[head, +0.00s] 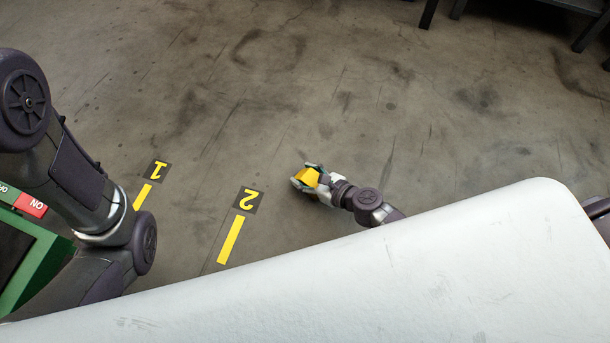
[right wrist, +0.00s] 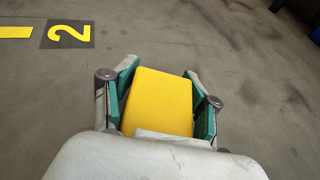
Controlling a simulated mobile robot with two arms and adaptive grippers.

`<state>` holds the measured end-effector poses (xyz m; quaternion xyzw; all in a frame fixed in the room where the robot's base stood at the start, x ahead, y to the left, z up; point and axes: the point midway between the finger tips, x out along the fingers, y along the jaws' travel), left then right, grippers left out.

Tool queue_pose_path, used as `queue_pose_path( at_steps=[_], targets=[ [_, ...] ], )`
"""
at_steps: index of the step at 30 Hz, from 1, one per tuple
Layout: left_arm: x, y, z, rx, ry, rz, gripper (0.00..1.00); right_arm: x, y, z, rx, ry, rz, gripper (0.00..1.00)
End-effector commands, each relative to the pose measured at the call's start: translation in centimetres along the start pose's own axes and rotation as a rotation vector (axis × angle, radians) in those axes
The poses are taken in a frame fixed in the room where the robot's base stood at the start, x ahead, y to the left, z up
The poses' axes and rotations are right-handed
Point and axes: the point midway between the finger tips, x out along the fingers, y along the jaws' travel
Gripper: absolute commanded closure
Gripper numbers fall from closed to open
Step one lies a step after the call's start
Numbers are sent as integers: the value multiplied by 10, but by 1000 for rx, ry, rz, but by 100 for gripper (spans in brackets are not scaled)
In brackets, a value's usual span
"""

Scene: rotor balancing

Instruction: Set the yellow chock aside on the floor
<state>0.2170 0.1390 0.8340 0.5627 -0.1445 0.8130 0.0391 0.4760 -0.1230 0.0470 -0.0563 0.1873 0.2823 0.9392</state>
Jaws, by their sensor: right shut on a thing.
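The yellow chock (head: 311,177) is between the fingers of my right gripper (head: 306,179), low over the concrete floor to the right of the floor mark 2. In the right wrist view the yellow chock (right wrist: 158,101) fills the space between the green-padded fingers of my right gripper (right wrist: 162,100), which is shut on it. I cannot tell whether the chock touches the floor. My left arm shows at the left of the head view, but its gripper is not in view.
Yellow floor strips with marks 1 (head: 156,170) and 2 (head: 247,200) lie left of the right gripper. A green machine with a red ON label (head: 31,205) stands at the left edge. Dark furniture legs (head: 429,13) show at the top right. The floor between is clear.

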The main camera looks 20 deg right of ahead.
Motion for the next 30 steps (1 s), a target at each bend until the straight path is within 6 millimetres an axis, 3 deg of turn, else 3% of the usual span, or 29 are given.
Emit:
queue_pose_path(
  at_steps=[5,6,10,22,26,30],
  targets=[
    [-4,1,-2,0,1,1,60,3,0,-4,0,-2,0,92],
    [-3,1,-1,0,1,1,60,2,0,-4,0,0,0,36],
    [-3,1,-1,0,1,1,60,2,0,-4,0,0,0,15],
    [2,0,1,0,-1,0,60,-1,0,2,-1,0,0,15],
    [9,-2,4,0,-1,0,60,-20,1,1,3,3,0,15],
    [19,-4,7,0,-2,0,60,-51,1,2,4,3,-1,15]
  ],
)
